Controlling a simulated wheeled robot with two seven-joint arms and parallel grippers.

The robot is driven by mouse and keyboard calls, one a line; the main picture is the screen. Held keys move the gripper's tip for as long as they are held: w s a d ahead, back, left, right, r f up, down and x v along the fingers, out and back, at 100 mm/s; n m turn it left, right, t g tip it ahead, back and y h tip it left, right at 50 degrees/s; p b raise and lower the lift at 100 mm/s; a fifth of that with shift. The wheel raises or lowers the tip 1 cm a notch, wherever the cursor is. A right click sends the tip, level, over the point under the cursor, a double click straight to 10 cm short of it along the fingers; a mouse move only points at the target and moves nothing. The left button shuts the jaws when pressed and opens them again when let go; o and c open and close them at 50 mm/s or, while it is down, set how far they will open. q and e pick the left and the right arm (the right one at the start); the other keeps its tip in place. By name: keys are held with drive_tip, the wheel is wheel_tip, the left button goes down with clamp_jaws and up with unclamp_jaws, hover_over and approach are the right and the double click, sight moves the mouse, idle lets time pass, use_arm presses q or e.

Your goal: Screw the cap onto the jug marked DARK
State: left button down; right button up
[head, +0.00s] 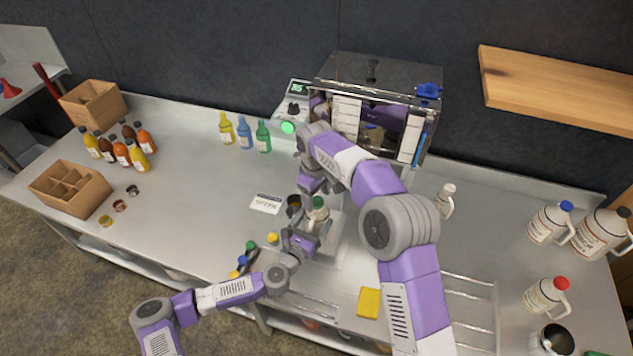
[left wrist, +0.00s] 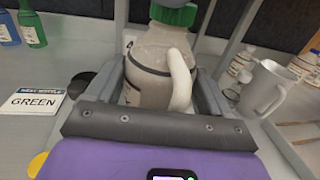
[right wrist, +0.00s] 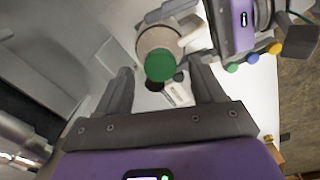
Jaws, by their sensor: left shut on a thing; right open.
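A jug (head: 318,217) of clear or greyish body with a pale handle stands upright on the counter in the middle. It also shows in the left wrist view (left wrist: 148,65), with a green cap (left wrist: 173,15) on its neck; whether the cap is tight cannot be told. No DARK marking is readable. My left gripper (head: 308,236) is shut on the jug, its fingers on both sides of the body. My right gripper (head: 312,186) is open above the jug. In the right wrist view, the green cap (right wrist: 160,66) lies beyond the open fingertips, apart from them.
A card (head: 266,203) reading GREEN and a dark cup lie left of the jug. Loose coloured caps (head: 272,238) lie near the front edge. The glass-fronted machine (head: 372,90) stands behind. A yellow sponge (head: 369,302) is at front; several jugs (head: 549,222) stand right.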

wheel_tip(320, 180, up, 11)
drive_tip(key=shift+f, duration=0.15)
drive_tip(key=shift+s+a, duration=0.1)
use_arm(q)
unclamp_jaws()
drive_tip(key=v, duration=0.7)
drive_tip(key=shift+s+a, duration=0.15)
drive_tip(key=shift+s, duration=0.1)
